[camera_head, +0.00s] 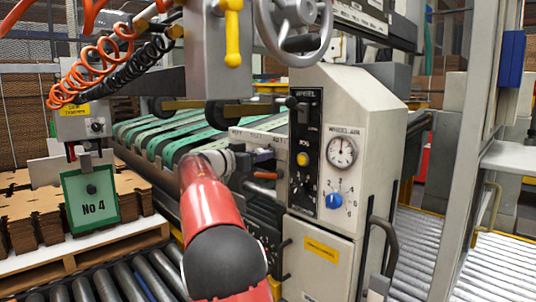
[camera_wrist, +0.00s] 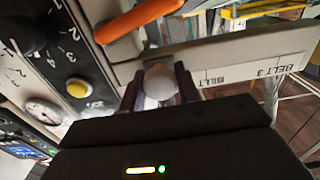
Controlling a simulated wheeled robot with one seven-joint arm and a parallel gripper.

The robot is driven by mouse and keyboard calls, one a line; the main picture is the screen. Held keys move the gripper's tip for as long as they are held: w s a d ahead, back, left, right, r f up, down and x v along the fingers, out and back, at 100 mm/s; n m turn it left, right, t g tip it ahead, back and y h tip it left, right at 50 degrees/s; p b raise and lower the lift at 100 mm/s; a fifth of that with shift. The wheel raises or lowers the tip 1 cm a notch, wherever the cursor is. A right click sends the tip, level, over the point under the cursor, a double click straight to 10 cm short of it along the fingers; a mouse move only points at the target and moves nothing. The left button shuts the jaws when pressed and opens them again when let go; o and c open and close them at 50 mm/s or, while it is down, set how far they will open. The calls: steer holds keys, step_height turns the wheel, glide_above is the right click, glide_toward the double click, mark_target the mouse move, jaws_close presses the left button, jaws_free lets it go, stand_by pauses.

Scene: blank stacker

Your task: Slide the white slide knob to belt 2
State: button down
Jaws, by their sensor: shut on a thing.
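The white slide knob (camera_wrist: 160,79) is a pale rounded knob on a light rail (camera_wrist: 235,76) in the wrist view. My gripper (camera_wrist: 160,88) is shut on it, with one dark finger on each side. Right of the knob, the rail carries a mark reading BELT with its number unclear, and BELT 3 near the far right end. The knob is left of both marks; any label behind it is hidden. In the head view my gripper (camera_head: 243,160) is at the rail (camera_head: 262,137), below its printed labels, and the knob cannot be made out.
A control panel (camera_head: 305,150) with a yellow button, a gauge (camera_head: 341,151) and a blue dial (camera_head: 333,200) stands right of my arm. In the wrist view an orange bar (camera_wrist: 136,18) runs close to the rail. Green belts (camera_head: 165,130) lie behind; a handwheel (camera_head: 290,30) hangs above.

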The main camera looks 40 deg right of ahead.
steer(key=w+p, duration=0.2)
steer(key=w, duration=0.4)
steer(key=shift+a, duration=0.25)
steer(key=c, duration=1)
jaws_free()
steer(key=shift+a, duration=0.15)
steer(key=a+b, duration=0.1)
steer(key=a, duration=0.6)
steer(key=shift+s+a, duration=0.3)
